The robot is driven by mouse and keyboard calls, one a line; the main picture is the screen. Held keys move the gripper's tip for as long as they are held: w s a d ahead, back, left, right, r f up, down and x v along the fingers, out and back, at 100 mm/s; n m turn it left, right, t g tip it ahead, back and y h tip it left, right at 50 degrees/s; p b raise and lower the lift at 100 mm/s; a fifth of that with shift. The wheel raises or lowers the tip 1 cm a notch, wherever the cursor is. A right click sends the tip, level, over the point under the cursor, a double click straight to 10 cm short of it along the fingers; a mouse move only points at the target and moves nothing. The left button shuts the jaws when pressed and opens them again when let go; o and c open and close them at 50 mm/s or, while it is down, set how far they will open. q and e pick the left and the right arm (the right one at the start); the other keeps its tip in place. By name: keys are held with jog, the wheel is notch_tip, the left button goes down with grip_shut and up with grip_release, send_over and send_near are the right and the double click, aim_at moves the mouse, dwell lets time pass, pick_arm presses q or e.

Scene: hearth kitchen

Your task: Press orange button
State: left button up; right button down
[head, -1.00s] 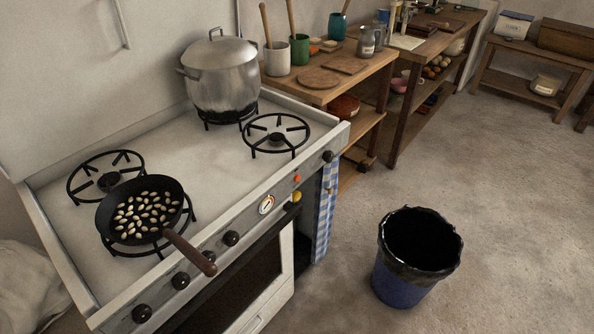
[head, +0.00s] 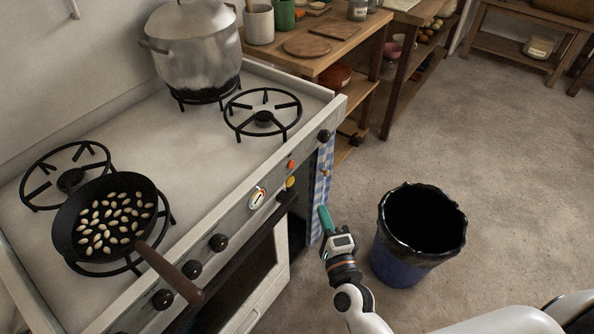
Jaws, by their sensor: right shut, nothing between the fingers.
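The small orange button (head: 291,164) is on the stove's front panel, right of the round dial (head: 257,198) and just above a yellow round piece (head: 291,183). My right gripper (head: 323,213) has come in from the lower right. Its teal fingers are shut and empty, pointing up and left. In the picture it is below and right of the button, in front of the blue checked cloth, and apart from the panel. My left gripper is not in view.
The stove (head: 150,125) carries a frying pan (head: 104,217) with pale nuts or beans; its handle juts over the front edge. A large pot (head: 196,60) stands at the back. Black knobs (head: 219,242) line the panel. A blue bin (head: 402,264) stands right of my gripper.

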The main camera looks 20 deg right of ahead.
jog(key=shift+r, duration=0.1)
send_near(290, 164)
jog(key=w+d, duration=0.4)
jog(key=d, duration=0.1)
jog(key=shift+w+a+f+p, duration=0.2)
jog(key=shift+w+a+p, duration=0.1)
jog(key=shift+w+a, duration=0.45)
jog(key=shift+w+a+f+p, duration=0.2)
jog(key=shift+w+a+p, duration=0.1)
jog(key=shift+w+a, duration=0.45)
jog(key=shift+s, duration=0.1)
